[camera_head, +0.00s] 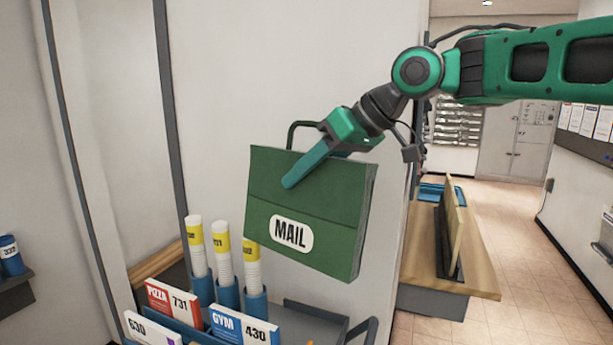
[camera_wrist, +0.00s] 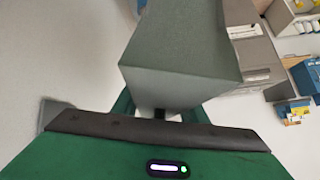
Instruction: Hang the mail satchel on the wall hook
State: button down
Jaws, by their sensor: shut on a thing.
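The mail satchel (camera_head: 305,205) is a dark green box-shaped bag with a white "MAIL" label and a dark handle loop at its top left. It hangs slightly tilted in the air in front of a pale wall panel. My gripper (camera_head: 303,172) reaches in from the upper right, and one green finger lies across the satchel's front face. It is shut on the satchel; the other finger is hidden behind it. In the wrist view the satchel (camera_wrist: 180,75) shows as a grey-green block between the fingers. I cannot make out the wall hook in either view.
Below the satchel stands a holder with rolled tubes (camera_head: 222,250) and cards, among them a "PIZZA 731" card (camera_head: 172,300) and a "GYM 430" card (camera_head: 243,325). A grey tray (camera_head: 312,322) is beside it. A wooden counter (camera_head: 480,270) stands at the right, with open floor beyond.

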jog(key=w+d+f, duration=0.2)
jog(key=w+d, duration=0.1)
jog(key=w, duration=0.5)
jog(key=shift+w+d+f, duration=0.2)
jog(key=shift+w+f, duration=0.1)
dwell(1.1)
jog(key=shift+f, duration=0.1)
dwell(0.5)
jog(key=c, duration=1)
grip_release()
jog(key=shift+d, duration=0.1)
